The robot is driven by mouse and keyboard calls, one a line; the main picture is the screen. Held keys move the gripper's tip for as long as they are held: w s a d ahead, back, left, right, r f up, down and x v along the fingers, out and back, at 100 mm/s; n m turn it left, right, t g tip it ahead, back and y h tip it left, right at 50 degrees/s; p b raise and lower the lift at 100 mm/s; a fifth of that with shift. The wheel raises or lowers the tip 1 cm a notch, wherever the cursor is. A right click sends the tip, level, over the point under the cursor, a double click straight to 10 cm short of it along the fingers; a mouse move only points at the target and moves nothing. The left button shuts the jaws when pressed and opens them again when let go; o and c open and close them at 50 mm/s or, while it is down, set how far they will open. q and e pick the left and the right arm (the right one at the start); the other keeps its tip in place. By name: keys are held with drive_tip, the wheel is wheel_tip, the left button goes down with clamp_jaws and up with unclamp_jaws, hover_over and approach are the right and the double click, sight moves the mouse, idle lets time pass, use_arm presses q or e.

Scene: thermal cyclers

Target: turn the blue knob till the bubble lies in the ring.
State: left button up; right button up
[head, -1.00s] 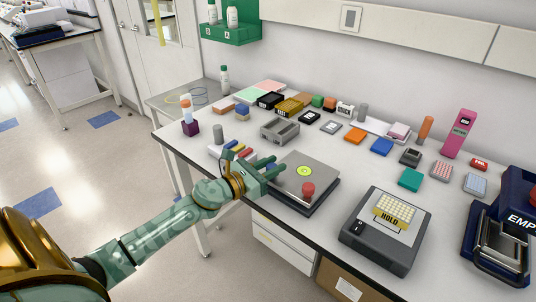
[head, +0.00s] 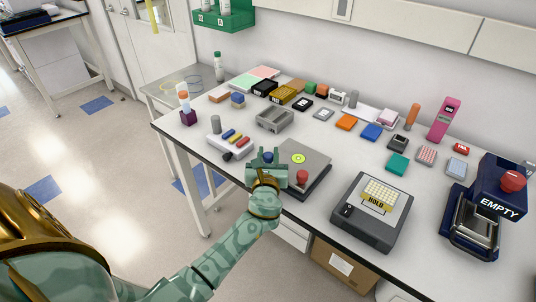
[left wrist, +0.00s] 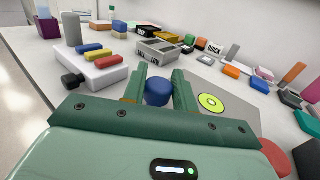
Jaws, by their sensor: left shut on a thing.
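The blue knob (head: 268,157) stands at the left corner of a flat grey plate device (head: 311,160). It also shows in the left wrist view (left wrist: 158,92), between the two green fingers. My left gripper (head: 265,160) is shut on the blue knob. The yellow-green round bubble level (head: 298,158) sits on the plate; in the left wrist view the level (left wrist: 211,103) shows a small dark ring near its middle. The bubble is too small to place surely against the ring. A red knob (head: 302,177) stands at the plate's front corner. My right gripper is not in view.
A dark grey device marked HOLD (head: 370,212) stands to the right, and a blue device marked EMPTY (head: 485,210) beyond it. A white block with coloured bars (head: 232,145) lies just left of the knob. Several small blocks and racks fill the back of the bench.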

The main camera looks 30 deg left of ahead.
use_arm(q)
drive_tip(key=shift+n+g+y, duration=0.4)
drive_tip(key=shift+n+y, duration=0.1)
drive_tip(key=shift+y, duration=0.2)
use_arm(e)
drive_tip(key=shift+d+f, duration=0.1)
use_arm(q)
drive_tip(key=o, duration=1)
drive_tip(key=shift+c, duration=0.2)
